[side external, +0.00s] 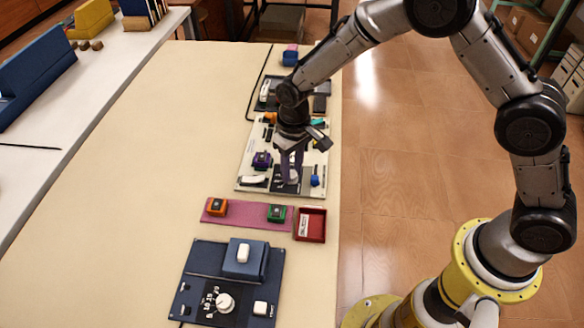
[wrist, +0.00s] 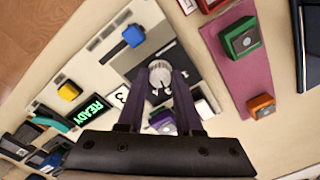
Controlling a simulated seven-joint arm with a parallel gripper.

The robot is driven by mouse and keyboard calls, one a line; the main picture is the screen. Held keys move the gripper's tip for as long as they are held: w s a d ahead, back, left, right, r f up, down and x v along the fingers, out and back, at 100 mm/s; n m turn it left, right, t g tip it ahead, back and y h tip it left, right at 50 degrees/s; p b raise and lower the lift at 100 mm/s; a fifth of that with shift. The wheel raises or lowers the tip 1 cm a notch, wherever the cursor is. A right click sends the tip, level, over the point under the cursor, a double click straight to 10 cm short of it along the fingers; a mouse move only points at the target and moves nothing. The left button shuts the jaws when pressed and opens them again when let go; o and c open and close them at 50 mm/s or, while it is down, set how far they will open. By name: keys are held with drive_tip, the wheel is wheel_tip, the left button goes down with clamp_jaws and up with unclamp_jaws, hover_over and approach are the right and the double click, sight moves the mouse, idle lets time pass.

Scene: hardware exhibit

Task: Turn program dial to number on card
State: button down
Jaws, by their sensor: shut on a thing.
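A pale round dial (wrist: 159,82) sits on a dark plate of the light panel (side external: 243,168). My gripper (wrist: 160,72) is shut on this dial, with one dark purple finger on each side of it. In the side view my gripper (side external: 291,174) reaches down over the panel's near right part and mostly hides the dial. A white card (wrist: 121,97) with a black mark that looks like a 3 lies beside the left finger in the wrist view. Part of the dial's marking shows between the fingers, but I cannot read its setting surely.
The panel also bears a green READY display (wrist: 88,111), a blue button (wrist: 133,36) and a yellow button (wrist: 68,91). A pink strip (side external: 245,217) with orange and green blocks, a red tray (side external: 311,225) and a navy panel (side external: 185,270) with another white dial (side external: 224,302) stand nearer.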

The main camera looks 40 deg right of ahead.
sight(294, 172)
idle(0.4)
drive_tip(key=c, duration=0.6)
unclamp_jaws()
drive_tip(key=shift+r, duration=0.15)
drive_tip(key=r, duration=1.3)
drive_tip(key=shift+d+r, duration=0.2)
drive_tip(key=shift+r, duration=0.1)
drive_tip(key=shift+d, duration=0.1)
